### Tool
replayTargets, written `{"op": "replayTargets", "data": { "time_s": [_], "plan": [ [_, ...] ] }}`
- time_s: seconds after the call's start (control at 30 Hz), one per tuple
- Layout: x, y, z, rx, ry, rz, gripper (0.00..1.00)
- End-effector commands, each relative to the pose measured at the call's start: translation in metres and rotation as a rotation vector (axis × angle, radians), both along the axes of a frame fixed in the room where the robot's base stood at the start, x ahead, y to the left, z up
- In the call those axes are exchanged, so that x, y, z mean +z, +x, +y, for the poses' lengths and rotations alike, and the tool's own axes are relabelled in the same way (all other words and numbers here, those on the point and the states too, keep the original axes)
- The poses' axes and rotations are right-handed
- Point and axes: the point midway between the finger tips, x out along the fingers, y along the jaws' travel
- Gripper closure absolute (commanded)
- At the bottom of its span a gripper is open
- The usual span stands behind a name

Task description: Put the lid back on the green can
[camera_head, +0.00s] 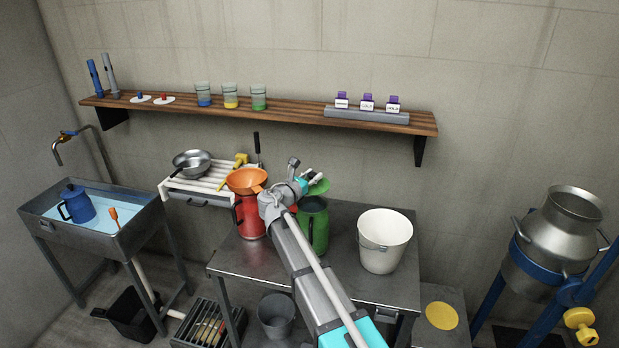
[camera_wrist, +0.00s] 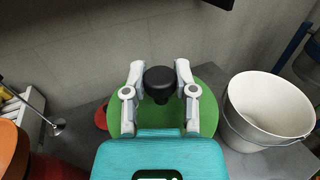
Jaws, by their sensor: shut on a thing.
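The green can (camera_head: 317,230) stands on the metal table, partly hidden behind my arm. The green lid (camera_head: 320,187) is just above the can's top in the head view. In the wrist view the round green lid (camera_wrist: 207,100) has a black knob (camera_wrist: 160,84) at its middle. My gripper (camera_head: 311,178) is shut on this knob, with one finger on each side in the wrist view (camera_wrist: 160,80). The lid appears raised off the can's rim, with a small gap in the head view. The can is hidden under the lid in the wrist view.
A red can (camera_head: 250,220) with an orange funnel (camera_head: 246,180) stands left of the green can. A white bucket (camera_head: 385,241) stands close on the right. A red piece (camera_wrist: 101,117) shows beside the lid. A wooden shelf (camera_head: 290,112) runs along the wall behind.

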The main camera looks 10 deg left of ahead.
Motion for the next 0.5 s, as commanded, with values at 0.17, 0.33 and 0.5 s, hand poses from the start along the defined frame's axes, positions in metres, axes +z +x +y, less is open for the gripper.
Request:
{"op": "replayTargets", "data": {
  "time_s": [0.17,0.33,0.5],
  "plan": [
    [0.000,0.000,0.000,0.000,0.000,0.000,1.00],
    [-0.003,0.000,0.000,0.000,0.000,0.000,1.00],
    [-0.010,0.000,0.000,-0.001,0.000,0.000,1.00]
  ]
}}
